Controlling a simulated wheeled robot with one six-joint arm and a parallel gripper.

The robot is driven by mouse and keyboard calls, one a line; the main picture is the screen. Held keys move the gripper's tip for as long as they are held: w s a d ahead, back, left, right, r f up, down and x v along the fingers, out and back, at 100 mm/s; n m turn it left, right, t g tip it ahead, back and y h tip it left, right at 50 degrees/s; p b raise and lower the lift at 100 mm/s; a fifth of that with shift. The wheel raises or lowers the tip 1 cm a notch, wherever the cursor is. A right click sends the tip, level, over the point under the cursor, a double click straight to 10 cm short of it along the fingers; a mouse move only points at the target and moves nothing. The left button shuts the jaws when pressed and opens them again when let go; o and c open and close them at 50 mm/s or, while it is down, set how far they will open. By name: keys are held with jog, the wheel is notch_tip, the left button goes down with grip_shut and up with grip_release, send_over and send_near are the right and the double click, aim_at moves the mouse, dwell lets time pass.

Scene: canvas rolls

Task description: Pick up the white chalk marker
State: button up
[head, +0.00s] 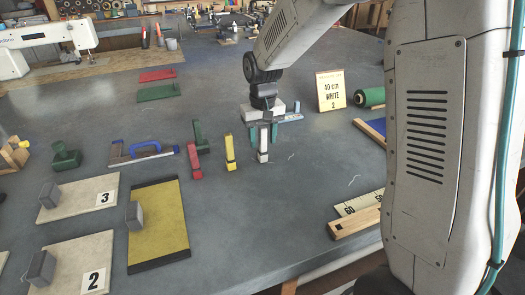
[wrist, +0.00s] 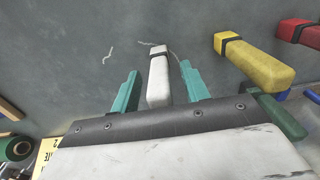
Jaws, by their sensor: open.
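The white chalk marker (head: 263,144) is a short white block with a dark band, on the grey table below my gripper. It also shows in the wrist view (wrist: 158,80), between the two teal fingers. My gripper (head: 263,135) is open, with one finger on each side of the marker; in the wrist view (wrist: 158,88) gaps show between the marker and both fingers. The near end of the marker is hidden behind the gripper body in the wrist view.
A yellow marker (head: 230,153) and a red marker (head: 193,162) stand to the left. A wooden ruler block (head: 355,221) lies front right. The table in front of the white marker is mostly clear.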

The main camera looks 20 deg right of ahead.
aim_at(263, 127)
grip_shut()
jog(key=shift+r, duration=0.15)
jog(key=shift+r, duration=0.65)
notch_tip(263, 127, up, 2)
jog(key=shift+r, duration=0.15)
jog(key=s+d, duration=0.4)
jog(key=s, duration=0.3)
jog(key=s+d+r, duration=0.1)
jog(key=s+d, duration=0.2)
jog(key=s, duration=0.4)
jog(key=shift+d, duration=0.4)
